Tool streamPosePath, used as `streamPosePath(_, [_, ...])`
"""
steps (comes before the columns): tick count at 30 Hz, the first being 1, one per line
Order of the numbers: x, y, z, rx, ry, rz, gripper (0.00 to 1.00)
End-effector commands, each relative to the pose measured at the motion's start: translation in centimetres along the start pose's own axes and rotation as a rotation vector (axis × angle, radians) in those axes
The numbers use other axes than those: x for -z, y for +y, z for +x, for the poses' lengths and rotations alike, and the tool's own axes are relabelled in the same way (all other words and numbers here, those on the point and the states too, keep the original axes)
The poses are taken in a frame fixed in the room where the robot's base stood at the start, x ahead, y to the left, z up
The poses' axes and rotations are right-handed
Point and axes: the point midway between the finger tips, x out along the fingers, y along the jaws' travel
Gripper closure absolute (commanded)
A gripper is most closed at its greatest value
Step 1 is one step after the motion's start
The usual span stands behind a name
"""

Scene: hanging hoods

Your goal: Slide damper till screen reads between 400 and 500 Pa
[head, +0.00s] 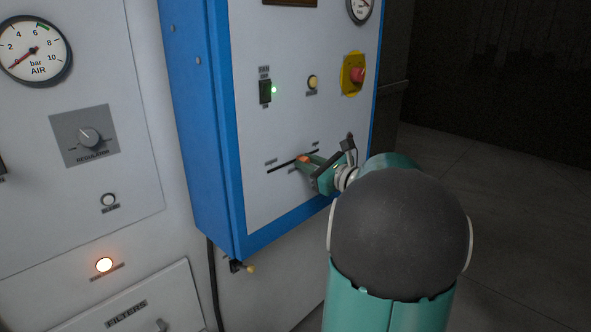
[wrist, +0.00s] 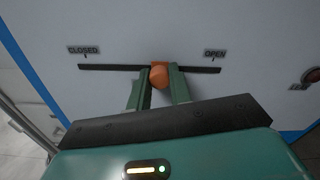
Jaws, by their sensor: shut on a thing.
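The damper is an orange knob (wrist: 159,75) on a dark horizontal slot (wrist: 110,67) in the white panel. The slot's left end is marked CLOSED (wrist: 83,50) and its right end OPEN (wrist: 215,54). The knob sits a little right of the slot's middle in the wrist view. My gripper (wrist: 160,78) is shut on the knob, one green finger on each side. In the head view the knob (head: 303,158) shows at my gripper's tips. A dark screen (head: 290,2) is cut off at the top of the head view, and no reading shows.
A round gauge (head: 361,8) is partly cut off. Open floor (head: 500,220) lies to the right.

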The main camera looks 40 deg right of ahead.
Motion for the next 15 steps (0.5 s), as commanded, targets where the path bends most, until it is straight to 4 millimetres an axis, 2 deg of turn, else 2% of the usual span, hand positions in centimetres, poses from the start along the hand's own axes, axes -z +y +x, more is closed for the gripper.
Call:
streamPosePath(10, [0.09, -0.52, -0.02, -0.001, 0.0, -0.002, 1.0])
streamPosePath(11, [0.08, -0.52, -0.02, -0.001, 0.0, -0.002, 0.78])
streamPosePath(14, [0.09, -0.51, -0.02, -0.001, 0.0, -0.002, 0.58])
streamPosePath(15, [0.09, -0.51, -0.02, -0.001, 0.0, -0.002, 0.57])
